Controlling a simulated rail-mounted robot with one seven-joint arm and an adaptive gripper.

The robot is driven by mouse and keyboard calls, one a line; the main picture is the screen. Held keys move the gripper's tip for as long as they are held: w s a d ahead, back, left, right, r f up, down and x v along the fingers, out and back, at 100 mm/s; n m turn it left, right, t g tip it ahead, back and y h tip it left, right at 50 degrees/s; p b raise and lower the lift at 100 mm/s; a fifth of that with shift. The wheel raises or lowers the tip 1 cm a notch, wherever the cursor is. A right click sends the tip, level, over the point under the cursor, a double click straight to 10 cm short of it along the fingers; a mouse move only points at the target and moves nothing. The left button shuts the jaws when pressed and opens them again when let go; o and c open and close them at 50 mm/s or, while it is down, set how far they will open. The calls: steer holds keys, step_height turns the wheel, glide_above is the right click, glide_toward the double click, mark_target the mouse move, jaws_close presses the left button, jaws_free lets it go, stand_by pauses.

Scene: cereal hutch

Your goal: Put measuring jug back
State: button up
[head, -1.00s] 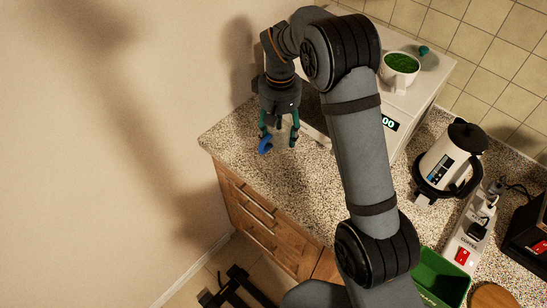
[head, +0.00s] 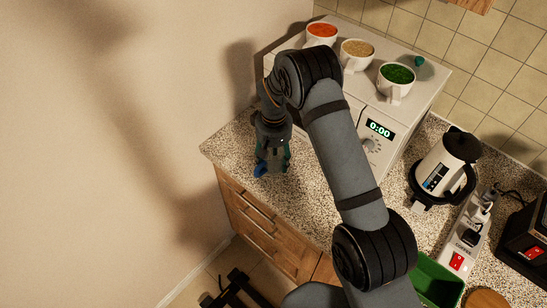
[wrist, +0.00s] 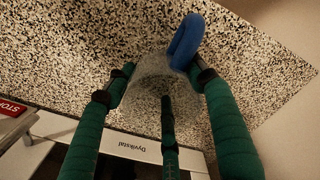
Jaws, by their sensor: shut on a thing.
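The measuring jug (wrist: 152,72) is clear, with a blue handle (wrist: 185,42), and sits between my green fingers in the wrist view. My gripper (wrist: 158,88) is shut on it. In the head view my gripper (head: 270,163) is low over the left end of the speckled counter (head: 225,150), left of the white microwave. Only the blue handle (head: 260,171) shows clearly there; the clear body is hard to see behind my fingers. I cannot tell whether the jug's base touches the counter.
The microwave (head: 405,106) carries three white cups with orange (head: 321,34), tan (head: 356,54) and green (head: 397,78) contents. A kettle (head: 441,168), a power strip (head: 466,238) and a green bin (head: 436,280) are to the right. The counter's front left is clear.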

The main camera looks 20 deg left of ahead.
steer(key=shift+f, duration=0.15)
steer(key=o, duration=1.4)
steer(key=shift+r, duration=0.65)
step_height(320, 180, up, 11)
steer(key=shift+r+b, duration=0.1)
steer(key=shift+b, duration=1.1)
